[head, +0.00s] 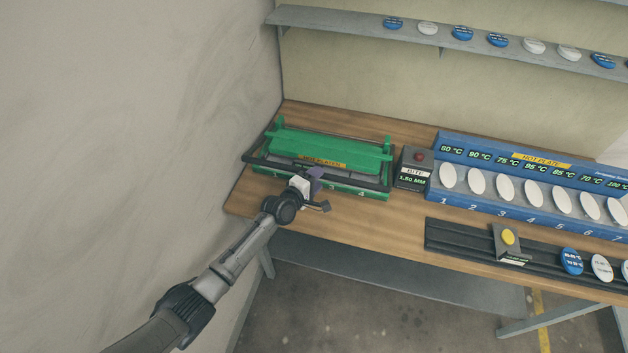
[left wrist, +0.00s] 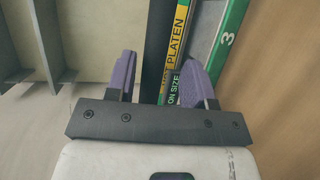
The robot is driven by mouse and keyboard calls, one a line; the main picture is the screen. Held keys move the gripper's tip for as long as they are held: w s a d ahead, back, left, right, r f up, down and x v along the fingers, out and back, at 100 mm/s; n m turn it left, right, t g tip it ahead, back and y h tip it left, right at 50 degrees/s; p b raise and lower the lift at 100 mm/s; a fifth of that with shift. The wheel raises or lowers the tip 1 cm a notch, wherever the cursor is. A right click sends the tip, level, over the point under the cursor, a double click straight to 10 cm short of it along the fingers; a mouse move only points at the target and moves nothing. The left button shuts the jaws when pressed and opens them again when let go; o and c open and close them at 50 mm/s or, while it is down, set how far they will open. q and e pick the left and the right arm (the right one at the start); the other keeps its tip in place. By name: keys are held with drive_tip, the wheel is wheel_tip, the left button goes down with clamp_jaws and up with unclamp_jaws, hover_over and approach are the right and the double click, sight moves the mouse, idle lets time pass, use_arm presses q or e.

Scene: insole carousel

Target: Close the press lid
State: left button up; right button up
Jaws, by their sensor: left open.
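The green press (head: 335,146) stands at the left end of the wooden table, with a black bar (head: 262,163) running along its front. A yellow platen label and white slot numbers show on it. I cannot tell clearly how far its lid is open. My left gripper (head: 320,190) is at the front of the press and covers part of the bar and numbers. In the left wrist view its purple fingers (left wrist: 158,62) are open, with the black bar (left wrist: 156,30) showing between them. Contact is not clear. My right gripper is not in view.
A grey box with a red button (head: 418,156) stands right of the press. Beyond it is a blue hot plate rack (head: 480,150) with white discs. A black rail (head: 455,240) lies in front. A wall (head: 150,120) is close on the left.

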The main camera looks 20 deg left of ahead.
use_arm(q)
drive_tip(key=p+v, duration=0.2)
drive_tip(key=v, duration=1.1)
drive_tip(key=shift+s, duration=0.4)
drive_tip(key=shift+a, duration=0.1)
